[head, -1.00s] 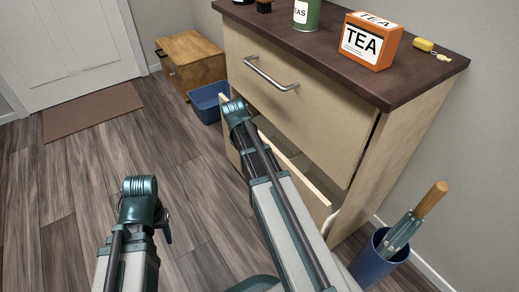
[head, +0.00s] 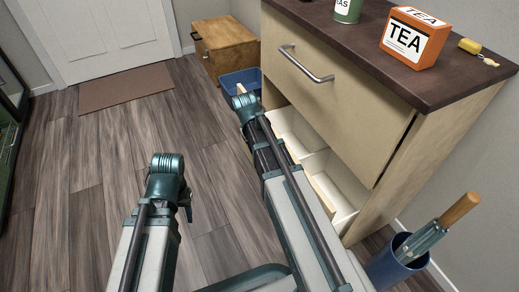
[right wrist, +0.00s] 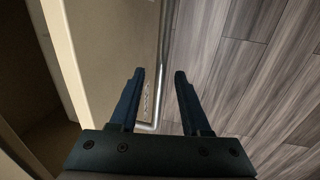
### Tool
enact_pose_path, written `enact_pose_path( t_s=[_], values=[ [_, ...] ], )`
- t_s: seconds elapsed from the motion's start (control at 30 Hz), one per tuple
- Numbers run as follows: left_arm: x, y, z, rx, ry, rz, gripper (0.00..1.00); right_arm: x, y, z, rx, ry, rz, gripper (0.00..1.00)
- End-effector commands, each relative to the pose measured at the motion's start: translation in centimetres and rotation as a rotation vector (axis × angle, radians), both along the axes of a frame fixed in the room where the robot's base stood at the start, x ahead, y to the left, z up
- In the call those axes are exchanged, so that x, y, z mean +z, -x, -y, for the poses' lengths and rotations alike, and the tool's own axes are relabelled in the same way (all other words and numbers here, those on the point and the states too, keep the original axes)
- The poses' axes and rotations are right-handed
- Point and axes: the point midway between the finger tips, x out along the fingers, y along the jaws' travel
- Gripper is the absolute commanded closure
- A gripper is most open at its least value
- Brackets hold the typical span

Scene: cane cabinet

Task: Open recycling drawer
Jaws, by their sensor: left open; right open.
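The pale wood cabinet (head: 440,150) has a closed upper drawer (head: 335,110) with a metal handle (head: 306,64). Below it the recycling drawer (head: 345,187) stands pulled out, showing white compartments inside. My right arm covers much of its front in the head view. In the right wrist view my right gripper (right wrist: 159,74) is open, with the drawer's metal bar handle (right wrist: 163,45) running between its fingers beside the drawer front (right wrist: 110,55). Contact with the fingers is unclear. My left gripper (head: 187,207) is open, empty and low over the floor, left of the drawer.
A blue bin (head: 240,80) stands on the floor beyond the drawer, near a small wooden cabinet (head: 225,46). A blue holder (head: 398,262) with an umbrella stands at the right. A tea box (head: 415,38) stands on top. Floor at left is clear.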

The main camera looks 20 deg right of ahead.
Motion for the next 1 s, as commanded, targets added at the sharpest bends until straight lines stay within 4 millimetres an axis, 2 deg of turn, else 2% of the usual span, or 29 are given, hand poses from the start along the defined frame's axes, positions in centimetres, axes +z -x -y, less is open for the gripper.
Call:
enact_pose_path(
  t_s=[0.27, 0.47, 1.0],
  values=[
    [0.5, 0.0, 0.0, -0.001, 0.0, 0.0, 0.5, 0.5, 0.0, -0.1, 0.0, 0.0, 0.0, 0.53],
    [2.2, 0.0, 0.0, -0.004, 0.0, 0.0, 0.5, 2.2, 0.0, -0.4, 0.001, 0.0, 0.0, 0.53],
    [10.4, 0.0, -0.1, -0.007, -0.005, -0.002, 0.5, 10.3, 0.1, -1.9, 0.001, 0.0, 0.0, 0.53]
  ],
)
